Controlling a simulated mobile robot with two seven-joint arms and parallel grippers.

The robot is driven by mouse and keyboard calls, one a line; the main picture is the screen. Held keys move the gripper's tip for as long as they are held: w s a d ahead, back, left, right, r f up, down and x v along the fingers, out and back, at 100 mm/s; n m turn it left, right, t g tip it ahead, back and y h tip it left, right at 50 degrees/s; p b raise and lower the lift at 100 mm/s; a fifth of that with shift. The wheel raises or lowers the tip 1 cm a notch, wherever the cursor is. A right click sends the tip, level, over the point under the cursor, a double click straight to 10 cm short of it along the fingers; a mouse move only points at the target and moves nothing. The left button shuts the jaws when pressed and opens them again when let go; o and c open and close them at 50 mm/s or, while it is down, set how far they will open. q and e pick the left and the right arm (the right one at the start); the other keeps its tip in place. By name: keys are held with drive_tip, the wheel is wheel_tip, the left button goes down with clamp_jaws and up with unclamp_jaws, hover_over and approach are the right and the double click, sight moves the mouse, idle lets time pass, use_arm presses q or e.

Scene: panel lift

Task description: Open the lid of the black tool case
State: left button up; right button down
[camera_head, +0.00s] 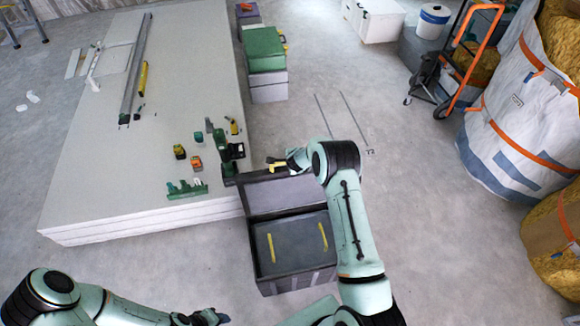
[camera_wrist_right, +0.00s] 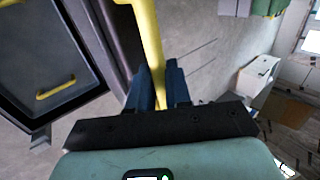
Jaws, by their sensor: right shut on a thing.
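The black tool case (camera_head: 290,284) stands on the floor beside the white panel stack. Its lid (camera_head: 287,194) is raised and swung back from the body, showing its inner side; its exact angle is hard to tell. Inside the body is a grey tray with two yellow handles. My right gripper (camera_head: 284,164) is shut on the yellow lid handle (camera_wrist_right: 150,40) at the lid's far edge. In the right wrist view the handle passes between the blue fingers (camera_wrist_right: 159,88). My left gripper (camera_head: 210,317) is low in the head view, apart from the case; its opening is unclear.
The white panel stack (camera_head: 80,200) at left carries small tools and long rails. Green and grey cases (camera_head: 268,88) stand beyond the tool case. A hand truck (camera_head: 440,90) and white bulk bags (camera_head: 515,120) are at right. Floor right of the case is clear.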

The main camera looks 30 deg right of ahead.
use_arm(q)
drive_tip(key=shift+w+r, duration=0.2)
drive_tip(key=shift+w, duration=0.1)
use_arm(e)
drive_tip(key=shift+f, duration=0.55)
use_arm(q)
drive_tip(key=shift+s, duration=0.1)
use_arm(e)
drive_tip(key=c, duration=1.2)
unclamp_jaws()
drive_tip(key=shift+d, duration=0.1)
drive_tip(key=shift+s+r, duration=0.15)
drive_tip(key=shift+r, duration=0.15)
use_arm(q)
drive_tip(key=shift+s+f+b, duration=0.4)
drive_tip(key=shift+s+f, duration=0.3)
drive_tip(key=shift+s, duration=0.05)
use_arm(e)
drive_tip(key=shift+w+r+v, duration=0.1)
drive_tip(key=shift+w+v, duration=0.05)
drive_tip(key=shift+v, duration=2)
drive_tip(key=shift+w+r+v, duration=0.1)
drive_tip(key=shift+v, duration=2.05)
drive_tip(key=shift+w+r+v, duration=0.1)
drive_tip(key=shift+w+v, duration=0.05)
drive_tip(key=shift+v, duration=2)
drive_tip(key=shift+f, duration=0.1)
